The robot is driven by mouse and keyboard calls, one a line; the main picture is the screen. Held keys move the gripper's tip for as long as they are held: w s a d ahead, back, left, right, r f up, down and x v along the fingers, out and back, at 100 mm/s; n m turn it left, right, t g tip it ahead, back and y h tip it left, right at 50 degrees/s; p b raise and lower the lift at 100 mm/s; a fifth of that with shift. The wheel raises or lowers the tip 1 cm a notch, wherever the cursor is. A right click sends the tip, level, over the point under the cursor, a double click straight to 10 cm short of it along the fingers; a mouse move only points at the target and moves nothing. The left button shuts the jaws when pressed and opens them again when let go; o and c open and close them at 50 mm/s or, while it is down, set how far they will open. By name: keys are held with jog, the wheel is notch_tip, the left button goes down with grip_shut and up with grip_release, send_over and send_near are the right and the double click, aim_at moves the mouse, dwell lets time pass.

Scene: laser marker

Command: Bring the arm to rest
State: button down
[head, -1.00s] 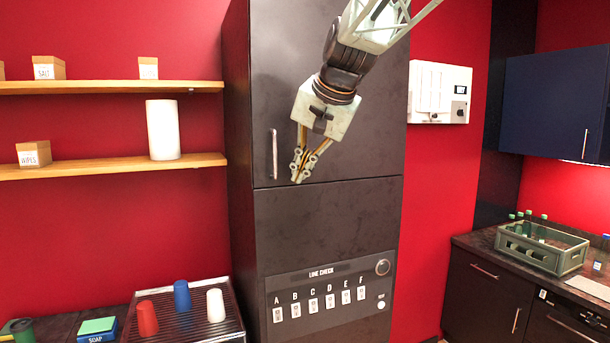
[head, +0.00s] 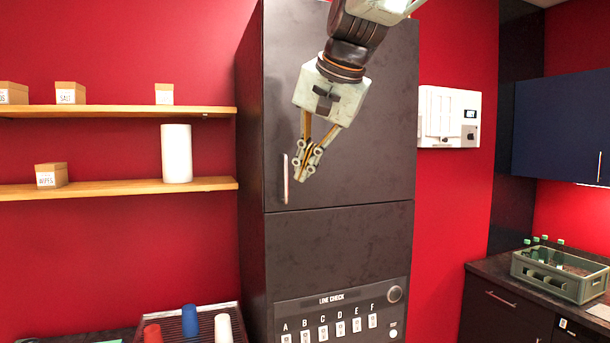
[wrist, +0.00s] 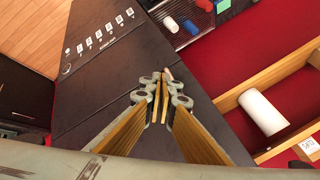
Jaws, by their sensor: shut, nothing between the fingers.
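My gripper (head: 304,172) hangs in front of the tall dark cabinet (head: 340,110), pointing down and to the left. Its fingers are together and hold nothing. In the head view it overlaps the upper door next to the vertical handle (head: 285,179); whether it touches the door I cannot tell. In the wrist view the closed fingertips (wrist: 160,88) show over the dark cabinet front.
Below is the line check panel (head: 340,318) with switches A to F. Left are wooden shelves (head: 120,188) with boxes and a white roll (head: 176,153), and a rack with cups (head: 190,322). Right are a white wall box (head: 449,117) and a bottle crate (head: 560,275).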

jog(key=shift+d, duration=0.1)
dwell(0.3)
jog(key=s+d+f+n+h+b, duration=0.1)
jog(key=s+d+f+b, duration=0.3)
jog(key=s+d+f, duration=0.4)
jog(key=s+d+f+n+g+h+b, duration=0.1)
jog(key=s+d+f+b, duration=0.3)
jog(key=s+f, duration=1.3)
jog(key=s+d+f+n+g+h+b, duration=0.1)
jog(key=s+d+f+b, duration=0.2)
jog(key=s+d+f, duration=0.9)
jog(key=s, duration=0.8)
jog(key=shift+s+f+h+b, duration=0.3)
jog(key=shift+s+f+b, duration=0.05)
jog(key=shift+s+b, duration=0.05)
jog(key=shift+d, duration=0.1)
